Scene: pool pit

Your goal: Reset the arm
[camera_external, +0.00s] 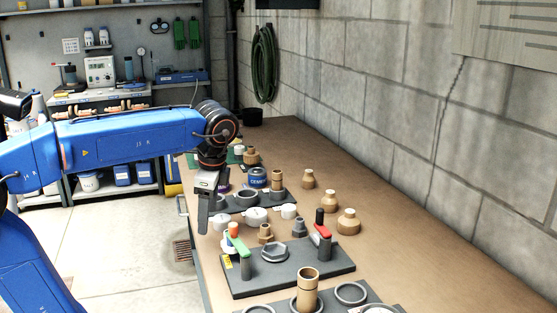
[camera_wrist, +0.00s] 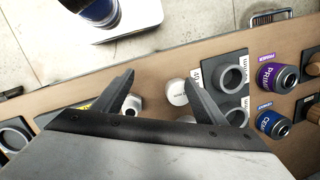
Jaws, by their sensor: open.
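My blue arm reaches across from the left in the external view. My gripper (camera_external: 204,213) points down at the left edge of the long brown workbench (camera_external: 380,226). In the wrist view my gripper (camera_wrist: 164,84) has its two dark fingers spread wide apart. White fittings (camera_wrist: 177,92) lie beneath, near the right finger. The gripper appears above the fittings and not touching them.
A dark board with red- and green-handled parts (camera_external: 290,270) lies on the bench. Behind it are white caps (camera_external: 256,215), a blue cement can (camera_external: 257,177) and a purple primer can (camera_wrist: 278,76). Tan fittings (camera_external: 348,222) stand near the block wall. Concrete floor (camera_external: 130,225) lies open left of the bench.

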